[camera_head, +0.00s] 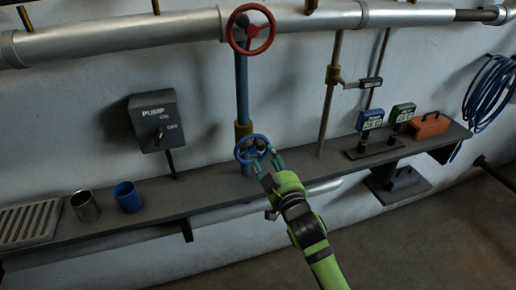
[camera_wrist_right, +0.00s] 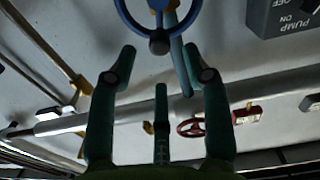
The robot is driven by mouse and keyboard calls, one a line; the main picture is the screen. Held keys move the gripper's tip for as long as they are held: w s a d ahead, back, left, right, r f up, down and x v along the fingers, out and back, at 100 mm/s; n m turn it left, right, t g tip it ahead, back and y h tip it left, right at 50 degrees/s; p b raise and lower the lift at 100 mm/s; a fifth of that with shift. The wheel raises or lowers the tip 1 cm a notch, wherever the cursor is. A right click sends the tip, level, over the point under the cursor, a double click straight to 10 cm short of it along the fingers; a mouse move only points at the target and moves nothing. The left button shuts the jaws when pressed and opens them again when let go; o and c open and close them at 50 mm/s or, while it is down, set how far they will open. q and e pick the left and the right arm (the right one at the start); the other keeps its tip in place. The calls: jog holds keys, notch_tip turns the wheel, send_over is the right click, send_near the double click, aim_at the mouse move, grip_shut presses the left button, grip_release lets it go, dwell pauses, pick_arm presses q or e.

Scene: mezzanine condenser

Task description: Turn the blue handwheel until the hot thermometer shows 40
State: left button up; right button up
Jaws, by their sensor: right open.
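The blue handwheel (camera_head: 239,148) sits on an upright blue pipe just above the shelf. It also shows at the top of the right wrist view (camera_wrist_right: 134,27), with a dark round knob at its near rim. My right gripper (camera_head: 264,161) is open in front of the wheel. In the right wrist view its fingertips (camera_wrist_right: 159,52) stand apart on either side below the knob, and I cannot tell whether they touch it. A blue-framed display (camera_head: 370,119) and a green-framed display (camera_head: 403,112) stand at the right of the shelf. Their digits are too small to read. My left gripper is out of view.
A red handwheel (camera_head: 271,31) is higher on the same pipe. A pump switch box (camera_head: 155,121) is on the wall. A metal cup (camera_head: 85,206), a blue cup (camera_head: 128,197) and a grate (camera_head: 30,222) are at left. An orange box (camera_head: 430,126) is at right.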

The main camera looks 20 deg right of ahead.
aim_at(262, 149)
jog(key=shift+w+r, duration=0.2)
jog(key=shift+w, duration=0.15)
jog(key=shift+w+f+p, duration=0.15)
jog(key=shift+w+p, duration=0.65)
jog(key=shift+w, duration=2.3)
grip_shut()
